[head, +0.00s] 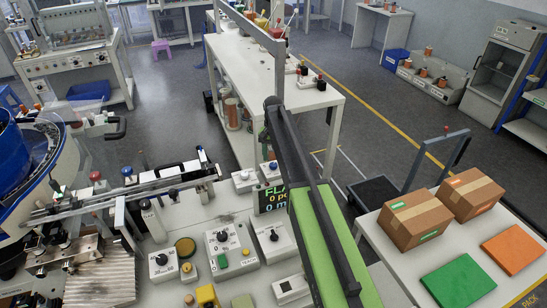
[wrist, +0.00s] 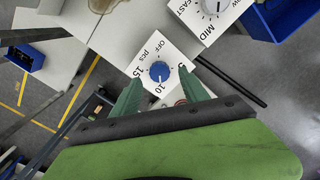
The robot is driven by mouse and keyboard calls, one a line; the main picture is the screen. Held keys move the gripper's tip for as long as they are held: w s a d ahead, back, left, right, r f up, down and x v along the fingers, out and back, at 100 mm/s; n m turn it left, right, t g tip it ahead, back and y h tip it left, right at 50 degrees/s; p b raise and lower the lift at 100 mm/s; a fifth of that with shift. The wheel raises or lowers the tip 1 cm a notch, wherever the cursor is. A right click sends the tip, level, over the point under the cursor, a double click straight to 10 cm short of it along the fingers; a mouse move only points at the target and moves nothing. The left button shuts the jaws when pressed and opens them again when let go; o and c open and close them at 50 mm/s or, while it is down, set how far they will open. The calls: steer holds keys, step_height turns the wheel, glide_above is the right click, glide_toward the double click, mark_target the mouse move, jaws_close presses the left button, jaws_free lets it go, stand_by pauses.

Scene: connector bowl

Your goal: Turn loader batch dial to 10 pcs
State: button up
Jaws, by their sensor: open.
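The batch dial is a round blue knob (wrist: 159,71) on a white panel (wrist: 146,55) in the wrist view. The panel is marked OFF, pcs, 5, 10 and 15. The 10 label lies just below the knob in the picture, 15 to its left and 5 to its right. A small pale mark shows on the knob's lower part, toward 10, but I cannot read it surely. My gripper (wrist: 160,77) is open, with one green finger on each side of the knob. I cannot tell whether the fingers touch it. In the head view I cannot make out this dial or my gripper.
Beside the panel is another white box (wrist: 209,17) with a dial marked MID and FAST. A blue bin (wrist: 283,18) is at the upper right of the wrist view. In the head view, a white table (head: 280,92) stands beyond my arm; cardboard boxes (head: 415,222) stand at right.

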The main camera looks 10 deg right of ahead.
mark_target(273, 164)
step_height(273, 164, up, 14)
steer(key=p, duration=1.3)
steer(key=shift+r, duration=0.25)
